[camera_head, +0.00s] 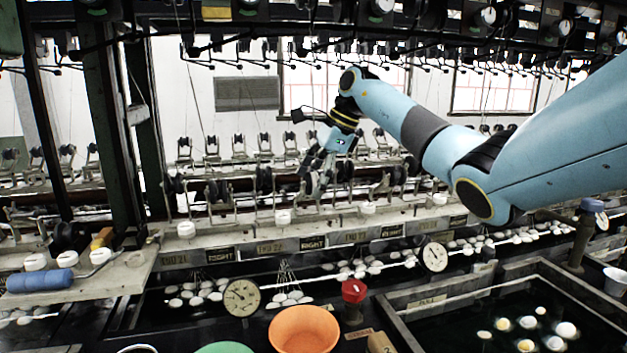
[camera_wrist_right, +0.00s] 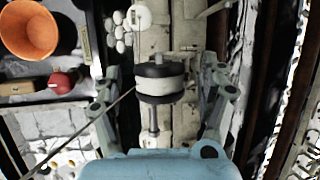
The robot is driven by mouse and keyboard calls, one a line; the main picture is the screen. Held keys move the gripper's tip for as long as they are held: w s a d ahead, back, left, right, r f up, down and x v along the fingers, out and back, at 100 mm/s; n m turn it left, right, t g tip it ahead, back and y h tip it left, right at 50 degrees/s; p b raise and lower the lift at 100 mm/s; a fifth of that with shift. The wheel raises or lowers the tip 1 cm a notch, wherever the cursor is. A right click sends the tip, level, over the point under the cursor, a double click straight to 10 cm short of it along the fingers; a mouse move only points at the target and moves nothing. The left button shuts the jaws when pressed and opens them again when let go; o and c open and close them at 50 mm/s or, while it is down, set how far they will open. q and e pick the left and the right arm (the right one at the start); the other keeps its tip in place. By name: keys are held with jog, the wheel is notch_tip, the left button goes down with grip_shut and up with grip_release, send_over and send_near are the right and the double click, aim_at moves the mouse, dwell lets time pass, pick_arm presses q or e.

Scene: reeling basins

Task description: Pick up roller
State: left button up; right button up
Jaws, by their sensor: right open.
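In the right wrist view a small roller (camera_wrist_right: 160,86), with a pale middle band and dark end discs on a thin metal shaft, lies between the two fingers of my right gripper (camera_wrist_right: 163,74). The fingers are apart, with a visible gap on each side of the roller. In the head view my right gripper (camera_head: 318,172) points down at the row of reels behind the pale ledge, and it hides the spot below it. A blue cylinder (camera_head: 40,280) lies on the left shelf, far from my gripper. My left gripper is not in view.
A thin rod or thread crosses near the left finger in the wrist view. An orange bowl (camera_head: 304,330), a red knob (camera_head: 353,291) and dial gauges (camera_head: 242,298) stand in front. A dark water basin (camera_head: 520,325) is at the lower right. Machine rails (camera_head: 330,40) hang overhead.

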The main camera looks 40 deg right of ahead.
jog(key=shift+w+a+f, duration=0.1)
jog(key=shift+w+f, duration=0.05)
jog(key=shift+f, duration=0.2)
jog(key=c, duration=1.2)
notch_tip(320, 180, up, 10)
jog(key=shift+r+b, duration=0.1)
jog(key=shift+b, duration=0.45)
